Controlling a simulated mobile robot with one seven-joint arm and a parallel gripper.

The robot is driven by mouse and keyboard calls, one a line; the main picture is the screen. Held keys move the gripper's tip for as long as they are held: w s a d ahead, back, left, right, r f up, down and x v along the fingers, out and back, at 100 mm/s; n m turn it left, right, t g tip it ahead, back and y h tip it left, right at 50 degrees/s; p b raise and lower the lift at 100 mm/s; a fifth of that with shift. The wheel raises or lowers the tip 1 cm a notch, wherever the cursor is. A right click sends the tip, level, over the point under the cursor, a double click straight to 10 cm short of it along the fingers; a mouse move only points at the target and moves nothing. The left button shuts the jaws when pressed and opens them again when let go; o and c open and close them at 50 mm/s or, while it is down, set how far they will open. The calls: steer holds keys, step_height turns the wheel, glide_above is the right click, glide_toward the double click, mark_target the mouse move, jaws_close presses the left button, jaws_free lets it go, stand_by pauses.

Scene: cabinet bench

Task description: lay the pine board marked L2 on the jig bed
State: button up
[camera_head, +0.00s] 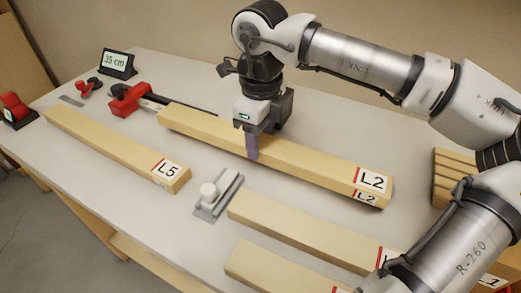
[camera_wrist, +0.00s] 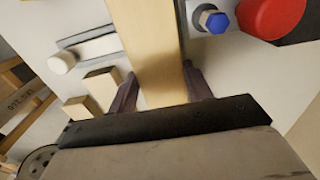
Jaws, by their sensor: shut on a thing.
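The pine board marked L2 (camera_head: 320,167) lies lengthwise across the middle of the bench in the head view, its label at the right end. My gripper (camera_head: 252,148) is shut on it near its middle, one finger showing on its near side. In the wrist view the board (camera_wrist: 150,45) runs between my two fingers (camera_wrist: 160,88). I cannot tell whether the board rests on something or hangs just above it. No part that I can surely name as the jig bed shows.
Board L5 (camera_head: 110,147) lies at the left. Two more boards (camera_head: 300,230) (camera_head: 270,268) lie at the front right, partly behind my arm. A metal fixture with a white knob (camera_head: 209,191) stands between. A red clamp (camera_head: 130,100) and a 35 cm display (camera_head: 118,63) are at the back.

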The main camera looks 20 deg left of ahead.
mark_target(261, 153)
steer(key=shift+f, duration=2.1)
steer(key=shift+f, duration=0.1)
steer(key=o, duration=1.3)
steer(key=shift+c, duration=0.2)
step_height(261, 153, up, 12)
steer(key=shift+r+b, duration=0.15)
steer(key=shift+b, duration=0.2)
